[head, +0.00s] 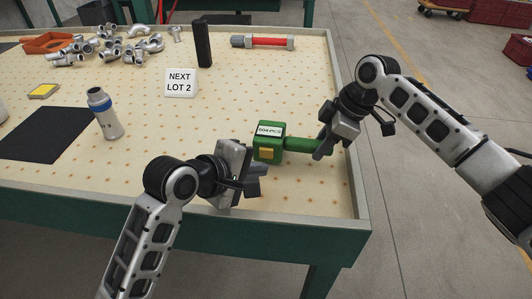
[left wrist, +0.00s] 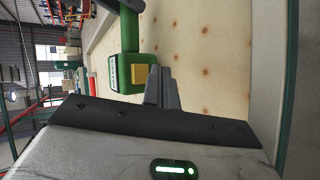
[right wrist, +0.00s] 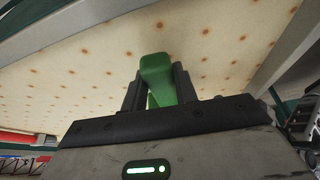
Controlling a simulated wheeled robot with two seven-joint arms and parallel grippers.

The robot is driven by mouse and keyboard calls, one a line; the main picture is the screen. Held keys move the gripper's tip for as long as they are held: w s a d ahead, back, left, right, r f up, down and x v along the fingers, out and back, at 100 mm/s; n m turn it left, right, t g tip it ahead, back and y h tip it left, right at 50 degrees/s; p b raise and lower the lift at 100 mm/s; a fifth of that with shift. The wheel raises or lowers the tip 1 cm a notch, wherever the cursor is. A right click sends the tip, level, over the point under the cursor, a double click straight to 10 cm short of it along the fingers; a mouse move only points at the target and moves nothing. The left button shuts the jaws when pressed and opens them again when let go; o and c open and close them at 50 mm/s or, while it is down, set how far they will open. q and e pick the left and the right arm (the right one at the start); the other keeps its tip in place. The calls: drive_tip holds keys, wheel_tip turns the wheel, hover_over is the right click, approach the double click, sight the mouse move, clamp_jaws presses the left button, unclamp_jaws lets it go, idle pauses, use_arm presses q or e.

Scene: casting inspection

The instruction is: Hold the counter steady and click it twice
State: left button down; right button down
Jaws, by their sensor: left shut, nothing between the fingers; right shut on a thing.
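The green counter (head: 269,141) has a white display reading "504 PCS" on top and a yellow button (head: 266,153) on the side facing me. Its green handle (head: 300,145) runs to the right. My right gripper (head: 322,150) is shut on the handle, which also shows between its fingers in the right wrist view (right wrist: 158,80). My left gripper (head: 254,180) is shut and empty, just in front of the counter. In the left wrist view its closed fingertips (left wrist: 161,72) are close beside the yellow button (left wrist: 139,76); whether they touch cannot be told.
Metal fittings (head: 110,45) lie at the back left. The table's right edge is near.

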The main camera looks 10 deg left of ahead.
sight(248, 211)
use_arm(q)
drive_tip(key=shift+s+a, duration=0.1)
drive_tip(key=shift+s, duration=1.8)
drive_tip(key=shift+s, duration=0.1)
idle(1.0)
drive_tip(key=shift+s+a+r, duration=0.1)
drive_tip(key=shift+s+a, duration=0.05)
drive_tip(key=shift+s, duration=1.75)
drive_tip(key=shift+w, duration=0.1)
drive_tip(key=shift+w+d, duration=0.15)
drive_tip(key=shift+w, duration=2.05)
drive_tip(key=shift+w+d, duration=0.15)
drive_tip(key=shift+w, duration=2)
drive_tip(key=shift+w, duration=0.15)
